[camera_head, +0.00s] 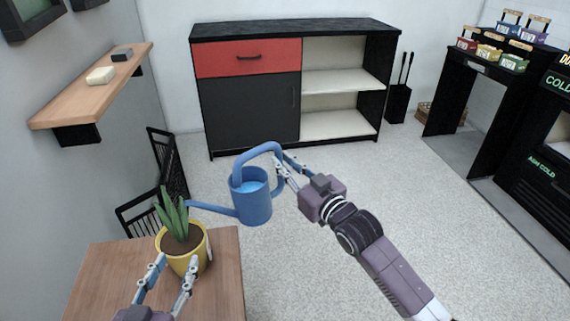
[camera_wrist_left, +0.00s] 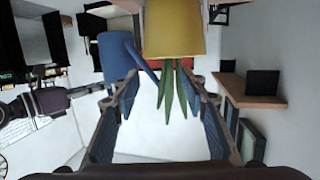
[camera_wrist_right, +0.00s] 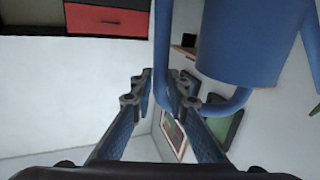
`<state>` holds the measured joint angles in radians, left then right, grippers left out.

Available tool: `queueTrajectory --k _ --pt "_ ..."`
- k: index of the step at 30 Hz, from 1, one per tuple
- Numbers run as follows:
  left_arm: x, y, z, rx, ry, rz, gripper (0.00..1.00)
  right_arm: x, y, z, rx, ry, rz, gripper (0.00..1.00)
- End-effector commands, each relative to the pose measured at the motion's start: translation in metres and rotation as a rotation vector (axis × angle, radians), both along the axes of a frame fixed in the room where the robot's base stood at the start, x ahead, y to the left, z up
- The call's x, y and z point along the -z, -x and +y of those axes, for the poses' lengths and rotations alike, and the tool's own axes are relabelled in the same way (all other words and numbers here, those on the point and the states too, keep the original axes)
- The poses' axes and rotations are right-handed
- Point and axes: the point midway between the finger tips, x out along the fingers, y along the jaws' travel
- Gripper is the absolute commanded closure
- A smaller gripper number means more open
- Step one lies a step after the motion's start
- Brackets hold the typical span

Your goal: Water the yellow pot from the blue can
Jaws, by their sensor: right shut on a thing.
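The yellow pot (camera_head: 182,263) holds dark soil and a green plant (camera_head: 176,213) and stands upright on a wooden table (camera_head: 105,275). The blue can (camera_head: 253,208) hangs in the air right of the pot, roughly upright, with water visible inside. Its spout points left, and the tip is at the leaves above the pot's rim. My right gripper (camera_head: 283,168) is shut on the can's handle; the handle also shows in the right wrist view (camera_wrist_right: 163,50). My left gripper (camera_head: 174,272) is open, its fingers at the near side of the pot; contact is unclear. The left wrist view shows the pot (camera_wrist_left: 175,30) beyond the spread fingers.
A black chair (camera_head: 165,180) stands behind the table. A wooden wall shelf (camera_head: 95,92) with small items is at the left. A black and red cabinet (camera_head: 250,100) stands at the back. Black stands (camera_head: 462,75) with labelled boxes are at the right. The middle floor is clear.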

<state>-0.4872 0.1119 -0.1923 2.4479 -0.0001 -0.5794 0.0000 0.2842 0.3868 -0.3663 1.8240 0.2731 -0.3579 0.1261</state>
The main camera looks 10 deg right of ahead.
Motion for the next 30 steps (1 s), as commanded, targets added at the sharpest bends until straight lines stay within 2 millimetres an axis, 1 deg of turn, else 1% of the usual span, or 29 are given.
queueTrajectory --k 10,21,25,30 --pt "-0.047 -0.008 -0.009 0.015 0.056 -0.216 0.60 0.004 0.002 0.000 -0.002 0.019 -0.019 1.00" --pt "-0.096 -0.004 -0.014 0.027 0.112 -0.434 0.60 0.010 0.004 -0.001 -0.002 0.043 -0.032 1.00" --pt "-0.108 -0.001 -0.015 0.030 0.127 -0.486 0.60 0.011 0.004 -0.001 -0.002 0.048 -0.036 1.00" --pt "-0.117 0.002 -0.015 0.032 0.136 -0.522 0.60 0.012 0.005 -0.001 -0.002 0.052 -0.037 1.00"
